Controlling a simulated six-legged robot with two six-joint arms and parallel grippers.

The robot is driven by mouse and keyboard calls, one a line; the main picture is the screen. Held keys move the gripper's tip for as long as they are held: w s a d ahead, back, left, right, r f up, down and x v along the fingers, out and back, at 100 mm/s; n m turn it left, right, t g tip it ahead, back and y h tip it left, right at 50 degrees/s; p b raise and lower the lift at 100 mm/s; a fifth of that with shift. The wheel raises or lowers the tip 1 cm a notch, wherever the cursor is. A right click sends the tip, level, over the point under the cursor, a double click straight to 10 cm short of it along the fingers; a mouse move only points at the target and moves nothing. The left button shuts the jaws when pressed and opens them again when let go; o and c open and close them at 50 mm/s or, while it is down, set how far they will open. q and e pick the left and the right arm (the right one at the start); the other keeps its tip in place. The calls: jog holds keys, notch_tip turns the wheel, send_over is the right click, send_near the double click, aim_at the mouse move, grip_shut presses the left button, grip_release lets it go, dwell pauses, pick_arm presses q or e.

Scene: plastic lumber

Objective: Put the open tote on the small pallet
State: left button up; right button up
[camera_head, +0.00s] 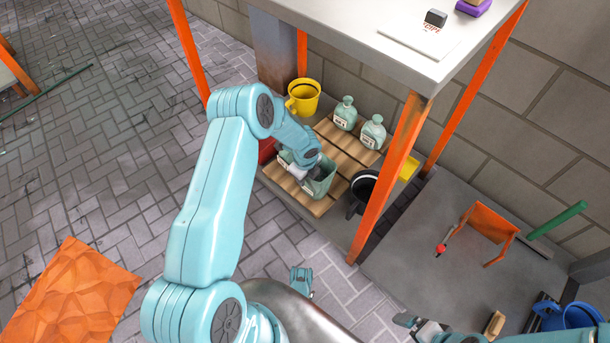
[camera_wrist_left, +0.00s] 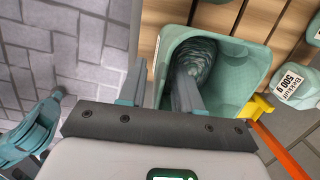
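The open tote (camera_head: 322,181) is a pale green bin on the front part of the small slatted wooden pallet (camera_head: 348,152), under the table. In the left wrist view the tote (camera_wrist_left: 238,72) opens towards me, with a dark ribbed thing (camera_wrist_left: 200,62) inside. My left gripper (camera_head: 303,170) is at the tote's rim. In the wrist view its fingers (camera_wrist_left: 160,72) stand apart, one outside the wall and one inside, with the wall between them. Whether they touch the wall is unclear. The arm partly hides the tote. My right gripper (camera_head: 418,324) is at the bottom edge, its fingers unclear.
Two pale green bottles (camera_head: 373,132) stand on the pallet's back side. A yellow bucket (camera_head: 303,97) is at its back left, a black pot (camera_head: 361,190) to its right. An orange table leg (camera_head: 391,172) stands close by; the tabletop (camera_head: 345,25) overhangs.

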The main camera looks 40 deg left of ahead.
pick_arm(q)
jog(key=shift+r, duration=0.25)
notch_tip(320, 180, up, 12)
jog(key=s+d+f+p, duration=0.1)
jog(key=p, duration=0.4)
jog(key=s+d+f+n+h, duration=0.1)
jog(key=s+d+n+h, duration=0.1)
jog(key=s+d+n, duration=0.55)
jog(key=s+d+f+n+h, duration=0.2)
jog(key=s+d+n+h, duration=0.15)
jog(key=d, duration=0.75)
jog(key=s+d+n, duration=0.4)
jog(key=s+n, duration=0.6)
jog(key=shift+d+r+g, duration=0.2)
jog(key=shift+r+g, duration=0.1)
jog(key=shift+r, duration=0.05)
jog(key=shift+y, duration=0.25)
